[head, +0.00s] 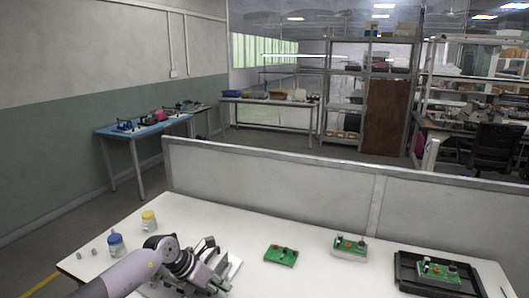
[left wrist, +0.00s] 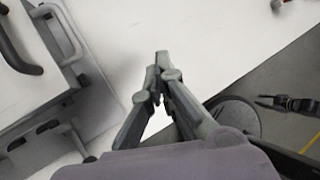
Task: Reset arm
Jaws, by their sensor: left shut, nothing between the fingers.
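My left arm (head: 135,272) reaches in from the lower left of the head view, over the near left part of the white table (head: 225,218). My left gripper (left wrist: 162,66) is shut and empty in the left wrist view, with its fingertips together over the white tabletop. A grey metal fixture with dark handles (left wrist: 22,62) stands left of the fingers, apart from them. In the head view the fixture (head: 222,268) is partly hidden behind my wrist.
A blue-lidded jar (head: 116,246) and a yellow-lidded jar (head: 149,221) stand left of my arm. Green circuit boards (head: 281,256) (head: 349,246) lie to the right, another in a black tray (head: 408,278). A low partition (head: 290,188) borders the table's far side.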

